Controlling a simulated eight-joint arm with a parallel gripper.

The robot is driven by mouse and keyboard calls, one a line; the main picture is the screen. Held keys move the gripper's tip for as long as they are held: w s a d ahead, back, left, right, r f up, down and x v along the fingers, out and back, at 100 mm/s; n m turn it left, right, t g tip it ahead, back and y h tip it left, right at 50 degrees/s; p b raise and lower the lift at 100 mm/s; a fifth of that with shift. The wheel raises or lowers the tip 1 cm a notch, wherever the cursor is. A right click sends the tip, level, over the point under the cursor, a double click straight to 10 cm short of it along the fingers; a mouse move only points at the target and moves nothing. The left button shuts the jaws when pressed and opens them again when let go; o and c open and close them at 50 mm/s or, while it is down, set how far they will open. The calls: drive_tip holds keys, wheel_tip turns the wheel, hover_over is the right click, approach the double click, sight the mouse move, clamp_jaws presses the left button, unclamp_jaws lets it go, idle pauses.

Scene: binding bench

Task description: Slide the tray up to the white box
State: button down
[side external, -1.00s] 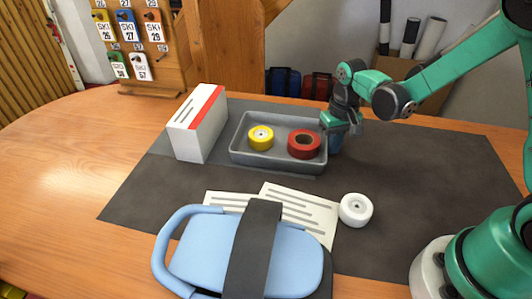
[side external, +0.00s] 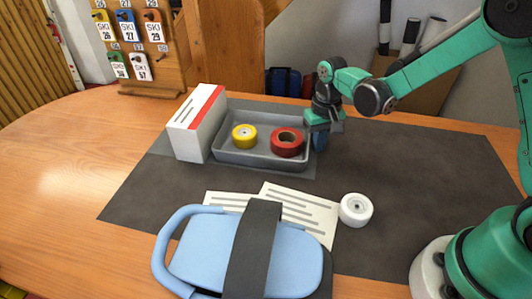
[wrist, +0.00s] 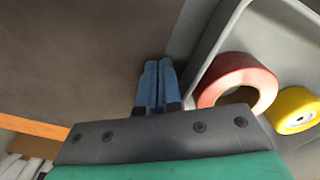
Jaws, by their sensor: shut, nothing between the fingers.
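A grey tray (side external: 262,160) lies on the dark mat, holding a yellow roll (side external: 244,136) and a red roll (side external: 287,142). The white box (side external: 192,130), with a red stripe along its top, stands just left of the tray; in the side view their edges look very close or touching. My gripper (side external: 320,141) is shut and empty, low beside the tray's right end. In the wrist view, my shut blue fingers (wrist: 158,85) are beside the tray wall (wrist: 205,50), with the red roll (wrist: 235,82) and yellow roll (wrist: 295,110) inside. Contact with the wall is not clear.
A white roll (side external: 356,209) and printed sheets (side external: 300,207) lie in front of the tray. A light blue padded object with a dark strap (side external: 215,250) sits nearer. The dark mat (side external: 420,180) is clear at right.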

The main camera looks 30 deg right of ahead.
drive_tip(key=shift+s+d, duration=0.3)
wheel_tip(320, 180, up, 8)
idle(0.7)
drive_tip(key=s+a+r+n+t, duration=0.3)
drive_tip(key=s+r+t, duration=0.2)
drive_tip(key=s+t, duration=0.2)
drive_tip(key=shift+s, duration=0.75)
drive_tip(key=shift+r, duration=0.1)
idle(0.5)
